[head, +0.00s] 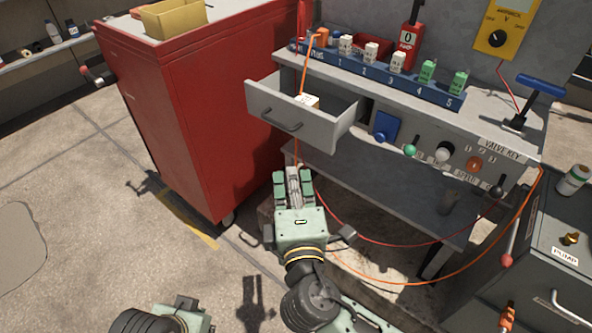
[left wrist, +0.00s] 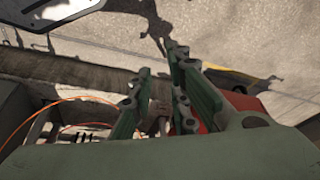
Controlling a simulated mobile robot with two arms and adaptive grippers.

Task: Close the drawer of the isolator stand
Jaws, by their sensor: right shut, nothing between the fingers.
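The isolator stand (head: 480,128) is a grey bench at the right. Its grey drawer (head: 318,130) is pulled out toward me, with a dark bar handle (head: 281,119) on the front. A small white item (head: 308,101) lies inside the drawer. My right gripper (head: 292,171) is shut and empty, with its fingertips just below and in front of the drawer in the picture. I cannot tell if it touches. My left gripper (left wrist: 157,65) has its fingers apart with nothing between them, over the floor; in the head view only part of its arm shows at the bottom.
A red cabinet (head: 185,110) stands left of the drawer. Orange and red cables hang near my right gripper. The floor at left is clear.

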